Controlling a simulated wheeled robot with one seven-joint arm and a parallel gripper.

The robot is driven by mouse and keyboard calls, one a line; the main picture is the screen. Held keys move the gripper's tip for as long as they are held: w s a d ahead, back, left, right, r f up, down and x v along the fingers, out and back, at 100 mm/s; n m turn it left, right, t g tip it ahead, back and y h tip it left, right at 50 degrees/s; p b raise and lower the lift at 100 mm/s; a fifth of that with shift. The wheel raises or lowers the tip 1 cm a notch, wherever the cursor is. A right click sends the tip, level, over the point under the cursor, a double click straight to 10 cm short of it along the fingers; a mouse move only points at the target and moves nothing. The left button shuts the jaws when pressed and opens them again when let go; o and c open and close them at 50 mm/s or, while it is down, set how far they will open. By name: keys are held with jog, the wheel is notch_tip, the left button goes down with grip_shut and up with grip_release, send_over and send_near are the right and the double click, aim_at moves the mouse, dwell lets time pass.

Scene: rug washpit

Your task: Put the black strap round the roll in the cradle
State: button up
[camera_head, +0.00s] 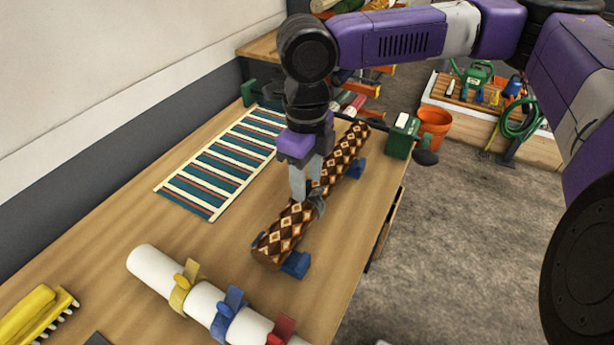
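The roll (285,232), brown with cream and orange diamonds, lies lengthwise in a cradle with blue supports (297,264) on the wooden bench. My gripper (305,188) points down at the middle of the roll, its grey fingers close to the roll's upper surface. A dark grey-black piece, apparently the black strap (319,205), shows at the fingertips against the roll's right side. The fingers hide much of it, so I cannot tell whether it goes round the roll or whether the fingers grip it.
A white tube (155,267) in front carries yellow (184,287), blue (228,313) and red (281,330) straps. A striped teal rug (225,165) lies left. A green block (402,136) stands beyond the roll. A yellow brush (35,315) is at lower left. The bench edge runs along the right.

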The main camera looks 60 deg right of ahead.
jog(key=shift+r+p, duration=0.35)
jog(key=shift+r, duration=3.55)
